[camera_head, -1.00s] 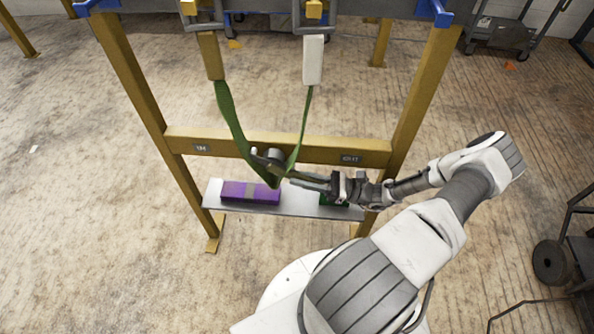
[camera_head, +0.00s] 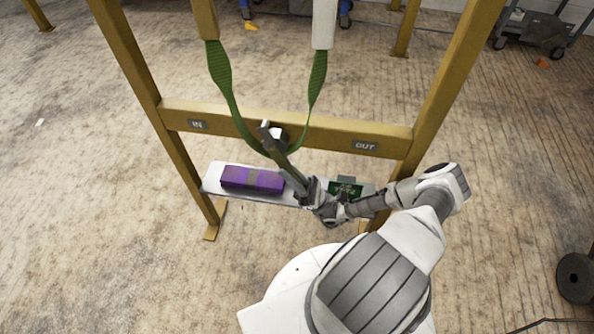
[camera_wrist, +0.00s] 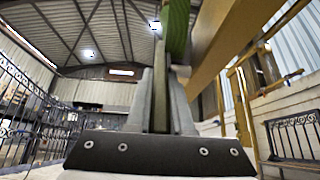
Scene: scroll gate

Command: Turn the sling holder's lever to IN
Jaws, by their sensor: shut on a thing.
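The sling holder (camera_head: 270,130) is a small grey fitting on the yellow crossbar, left of its middle; I cannot clearly make out its lever. The crossbar bears an IN plate (camera_head: 197,124) at left and an OUT plate (camera_head: 365,146) at right. A green sling (camera_head: 222,75) hangs in a loop from above, its low part at the holder. My gripper (camera_head: 281,163) reaches up-left to the loop's bottom, just below the holder. In the wrist view my gripper (camera_wrist: 161,100) is shut on a dark green strip that appears to be the sling (camera_wrist: 178,28). The fingers hide most of it.
A grey shelf (camera_head: 212,184) lies below the crossbar, with a purple box (camera_head: 252,180) at left and a green box (camera_head: 346,188) at right, close to my gripper. Yellow posts (camera_head: 150,85) bound the frame.

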